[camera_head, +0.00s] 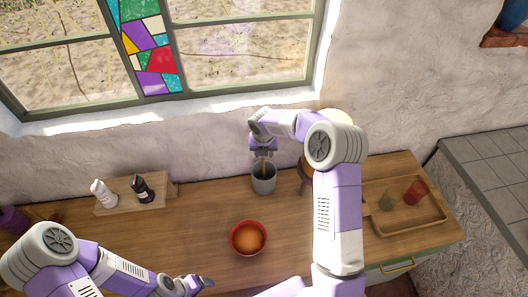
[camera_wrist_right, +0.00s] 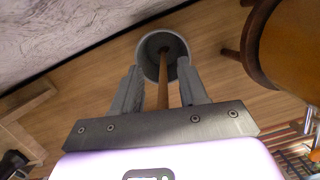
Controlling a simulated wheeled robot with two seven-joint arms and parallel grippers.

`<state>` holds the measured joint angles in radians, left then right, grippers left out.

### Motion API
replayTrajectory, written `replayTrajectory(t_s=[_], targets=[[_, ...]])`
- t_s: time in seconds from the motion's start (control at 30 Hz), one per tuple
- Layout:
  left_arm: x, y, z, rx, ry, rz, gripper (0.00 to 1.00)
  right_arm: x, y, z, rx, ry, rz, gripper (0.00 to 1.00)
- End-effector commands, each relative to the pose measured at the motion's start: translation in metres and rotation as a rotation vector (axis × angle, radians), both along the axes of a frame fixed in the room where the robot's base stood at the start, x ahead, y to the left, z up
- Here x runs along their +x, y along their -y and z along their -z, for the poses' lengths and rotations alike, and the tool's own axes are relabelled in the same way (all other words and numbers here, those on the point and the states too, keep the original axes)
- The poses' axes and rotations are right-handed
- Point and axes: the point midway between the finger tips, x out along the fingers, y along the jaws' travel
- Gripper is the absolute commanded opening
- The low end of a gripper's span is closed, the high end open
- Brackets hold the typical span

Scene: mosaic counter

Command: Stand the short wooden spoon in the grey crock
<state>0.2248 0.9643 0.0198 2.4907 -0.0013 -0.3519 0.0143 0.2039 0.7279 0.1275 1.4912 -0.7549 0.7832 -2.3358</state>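The grey crock (camera_head: 264,185) stands on the wooden counter near the back wall. The wooden spoon (camera_head: 264,167) stands in it; its handle rises from the mouth towards my right gripper (camera_head: 263,151). In the right wrist view the spoon's handle (camera_wrist_right: 163,82) runs into the crock (camera_wrist_right: 176,48) between the two spread fingers of my right gripper (camera_wrist_right: 160,78), with a gap on both sides. The spoon's lower end is hidden in the dark interior. My left gripper (camera_head: 203,282) is low over the counter's front, away from the crock; its fingers are too small to read.
A red bowl with an orange ball-like thing (camera_head: 248,238) stands in front of the crock. A small board (camera_head: 170,190) with a white and a dark bottle is at left. A brown stand (camera_head: 303,180) is close right of the crock. A tray (camera_head: 385,224) with two cups lies farther right.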

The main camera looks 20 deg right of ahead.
Motion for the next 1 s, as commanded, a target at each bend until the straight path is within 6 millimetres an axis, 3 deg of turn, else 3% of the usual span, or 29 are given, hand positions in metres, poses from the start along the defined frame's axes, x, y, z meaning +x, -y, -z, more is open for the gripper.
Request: replayTrajectory(t_s=[0.27, 0.7, 1.0], targets=[[0.0, 0.0, 0.001, 0.0, 0.0, 0.0, 0.73, -0.001, -0.001, -0.008, 0.0, 0.001, 0.001, 0.43], [0.0, 0.0, 0.004, 0.0, 0.0, 0.0, 0.73, -0.015, -0.008, -0.07, 0.0, 0.001, 0.0, 0.43], [0.0, 0.0, 0.004, 0.0, 0.0, 0.0, 0.73, -0.016, -0.009, -0.074, 0.0, 0.0, 0.0, 0.43]])
